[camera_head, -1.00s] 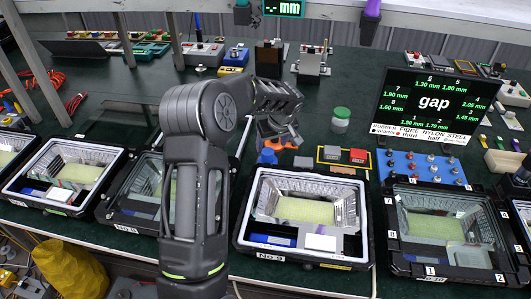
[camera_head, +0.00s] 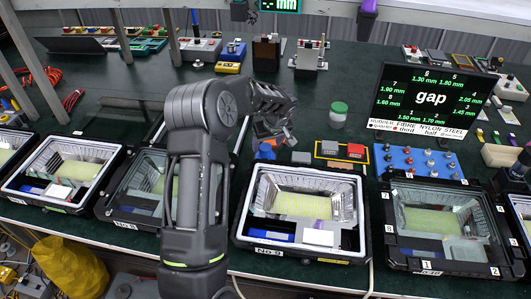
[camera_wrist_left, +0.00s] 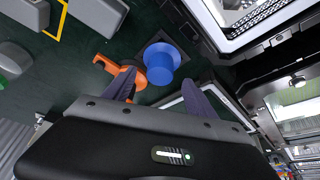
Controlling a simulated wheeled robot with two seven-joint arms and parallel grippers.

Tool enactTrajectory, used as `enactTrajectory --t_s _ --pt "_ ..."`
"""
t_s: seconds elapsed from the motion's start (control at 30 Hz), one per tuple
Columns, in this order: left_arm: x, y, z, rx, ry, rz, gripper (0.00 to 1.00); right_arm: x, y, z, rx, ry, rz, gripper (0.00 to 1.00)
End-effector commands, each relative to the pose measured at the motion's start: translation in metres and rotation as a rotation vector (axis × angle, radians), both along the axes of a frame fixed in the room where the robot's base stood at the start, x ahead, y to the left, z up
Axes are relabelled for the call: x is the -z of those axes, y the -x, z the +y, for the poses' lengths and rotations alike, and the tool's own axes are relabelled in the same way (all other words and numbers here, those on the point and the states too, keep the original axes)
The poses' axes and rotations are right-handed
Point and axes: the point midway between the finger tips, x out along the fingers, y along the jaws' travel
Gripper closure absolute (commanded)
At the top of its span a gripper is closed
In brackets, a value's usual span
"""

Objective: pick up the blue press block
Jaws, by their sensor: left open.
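The blue press block (camera_wrist_left: 162,60), a round blue piece with a wider rim, stands on a dark square pad on the green bench in the left wrist view. In the head view the blue press block (camera_head: 265,152) shows just below my gripper, partly hidden by it. My left gripper (camera_wrist_left: 160,82) is open and empty, its two dark fingers spread on either side of the block's near side. I cannot tell whether they touch it. In the head view my left gripper (camera_head: 270,132) hangs over the block. My right gripper is not in view.
An orange clamp-like tool (camera_wrist_left: 120,74) lies close beside the block, near the left finger. A floodlight housing (camera_head: 246,222) stands close in front. A yellow-framed tray (camera_head: 341,164) with grey and red blocks and a green-lidded jar (camera_head: 338,112) stand to the right.

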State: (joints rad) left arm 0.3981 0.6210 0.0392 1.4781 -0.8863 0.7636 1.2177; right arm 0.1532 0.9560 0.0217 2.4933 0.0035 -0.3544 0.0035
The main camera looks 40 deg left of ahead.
Motion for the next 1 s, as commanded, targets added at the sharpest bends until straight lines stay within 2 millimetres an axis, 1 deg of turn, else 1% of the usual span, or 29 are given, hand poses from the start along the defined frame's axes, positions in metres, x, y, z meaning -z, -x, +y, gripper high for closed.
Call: enactTrajectory --t_s 0.03,0.17,0.23,0.33,0.43,0.97,1.0 --pt "0.004 0.000 0.002 -0.001 0.003 0.004 0.34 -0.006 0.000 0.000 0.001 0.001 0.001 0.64" --pt "0.021 -0.004 0.008 -0.001 0.003 0.005 0.34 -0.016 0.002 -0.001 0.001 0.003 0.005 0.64" --pt "0.031 -0.006 0.011 -0.002 0.003 0.003 0.34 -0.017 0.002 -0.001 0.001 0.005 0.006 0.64" --pt "0.040 -0.008 0.015 -0.002 0.001 0.002 0.34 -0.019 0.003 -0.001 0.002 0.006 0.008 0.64" --pt "0.043 -0.009 0.016 -0.002 0.000 -0.001 0.34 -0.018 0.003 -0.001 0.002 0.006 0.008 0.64" --pt "0.043 -0.009 0.015 0.000 0.001 0.000 0.34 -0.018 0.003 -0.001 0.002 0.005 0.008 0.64" --pt "0.043 -0.009 0.015 0.000 0.001 0.000 0.38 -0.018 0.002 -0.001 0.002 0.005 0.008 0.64"
